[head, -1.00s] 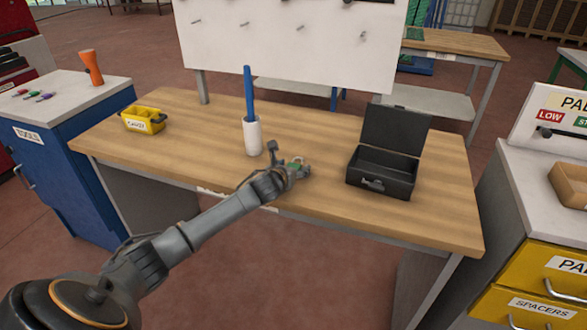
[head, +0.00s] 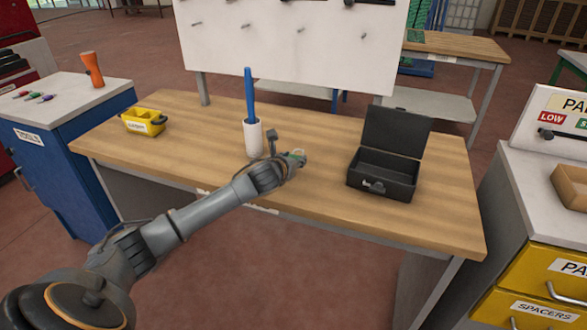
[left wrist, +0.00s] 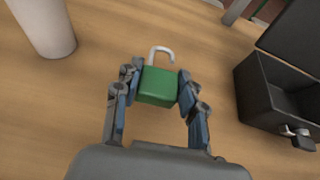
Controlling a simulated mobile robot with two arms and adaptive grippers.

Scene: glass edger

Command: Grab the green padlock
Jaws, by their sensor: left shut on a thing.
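The green padlock (left wrist: 157,86) sits between the two fingers of my left gripper (left wrist: 158,90) in the left wrist view, with its silver shackle (left wrist: 161,53) pointing away from the gripper. The fingers press on both sides of its body. In the head view my left gripper (head: 294,160) is over the wooden workbench and hides most of the padlock. I cannot tell whether the padlock is touching the bench top. My right gripper is not in view.
An open black box (head: 381,174) stands to the right of my gripper on the workbench (head: 330,215). A white cup (head: 253,137) holding a blue stick (head: 249,95) stands just left of it. A yellow bin (head: 144,121) is at the far left. The bench's right end is clear.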

